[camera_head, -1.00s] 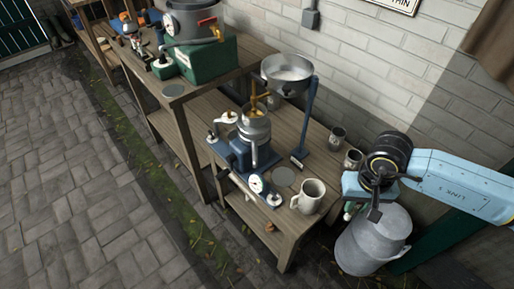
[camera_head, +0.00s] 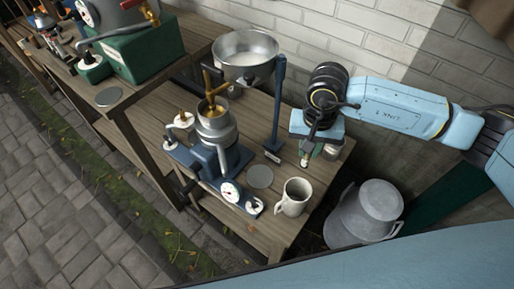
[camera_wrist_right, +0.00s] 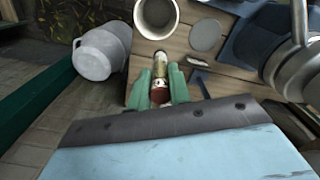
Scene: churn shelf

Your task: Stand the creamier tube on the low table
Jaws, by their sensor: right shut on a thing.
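My right gripper (camera_head: 308,150) has green fingers, which also show in the wrist view (camera_wrist_right: 160,82), shut on a small tube (camera_wrist_right: 160,68). The tube has a cream body with a dark band and a dark red end near the jaws. In the head view only a small pale tip of the tube (camera_head: 304,162) shows below the fingers. It is over the right end of the low wooden table (camera_head: 262,108). I cannot tell if it touches the wood. My left gripper is not in view.
A cream mug (camera_head: 295,197), a grey disc (camera_head: 259,176) and a blue separator with a metal bowl (camera_head: 246,54) stand on the low table. A metal cup (camera_head: 334,148) is partly hidden behind my gripper. A milk can (camera_head: 366,212) stands right of the table.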

